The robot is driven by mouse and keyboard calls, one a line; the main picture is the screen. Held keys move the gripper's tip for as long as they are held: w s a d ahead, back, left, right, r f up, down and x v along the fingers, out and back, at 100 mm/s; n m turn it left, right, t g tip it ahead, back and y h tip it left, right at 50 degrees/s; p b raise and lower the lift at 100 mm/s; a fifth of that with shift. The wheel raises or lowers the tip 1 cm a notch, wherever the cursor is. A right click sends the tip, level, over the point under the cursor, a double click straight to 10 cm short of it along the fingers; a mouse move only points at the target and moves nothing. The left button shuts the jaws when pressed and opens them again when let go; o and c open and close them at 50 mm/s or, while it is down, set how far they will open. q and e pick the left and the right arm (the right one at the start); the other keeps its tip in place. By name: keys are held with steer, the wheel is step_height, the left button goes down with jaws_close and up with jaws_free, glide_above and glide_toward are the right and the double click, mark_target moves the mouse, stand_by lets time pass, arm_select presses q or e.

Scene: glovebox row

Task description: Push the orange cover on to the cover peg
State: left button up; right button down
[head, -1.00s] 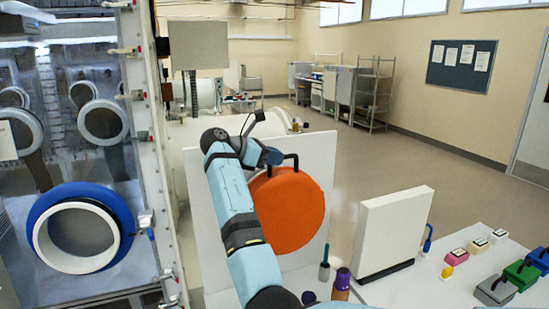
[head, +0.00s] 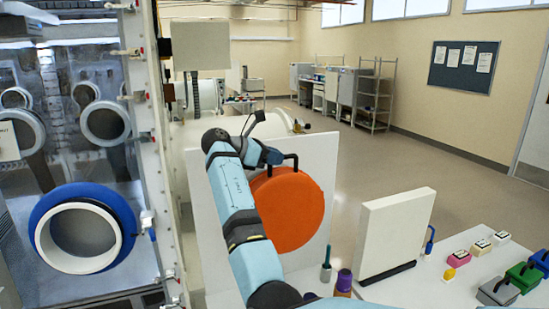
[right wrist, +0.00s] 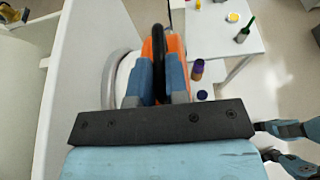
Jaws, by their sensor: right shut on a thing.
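The orange cover (head: 292,210) is a round disc standing upright in front of a white upright panel (head: 318,165) in the head view. My right gripper (head: 275,157) is at its black handle (head: 291,160), near the disc's top. In the right wrist view, my right gripper (right wrist: 160,82) is shut on the black handle (right wrist: 158,50), with the orange cover (right wrist: 176,46) beyond the fingers. A pale ring (right wrist: 112,82) shows beside the cover, towards the panel. The cover peg is not visible. I cannot tell whether the cover touches it. My left gripper is not in view.
The glovebox with a blue-ringed port (head: 128,222) stands at left. A white upright board (head: 397,235) stands right of the cover. Small bottles (head: 326,262) stand between them. Coloured blocks (head: 522,275) lie on the white table at right. Open floor lies behind.

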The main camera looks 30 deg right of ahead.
steer(key=shift+w+d+f, duration=0.1)
steer(key=shift+w+d, duration=0.1)
steer(key=shift+w, duration=0.75)
steer(key=shift+w+d+f, duration=0.1)
steer(key=shift+w+d, duration=0.15)
steer(key=shift+w, duration=0.7)
steer(key=shift+w+d+f, duration=0.1)
steer(key=shift+w+d, duration=0.1)
steer(key=shift+w, duration=0.75)
stand_by(1.4)
steer(key=c, duration=1.1)
jaws_free()
steer(key=shift+o, duration=0.2)
steer(key=shift+f, duration=0.1)
steer(key=shift+a, duration=0.1)
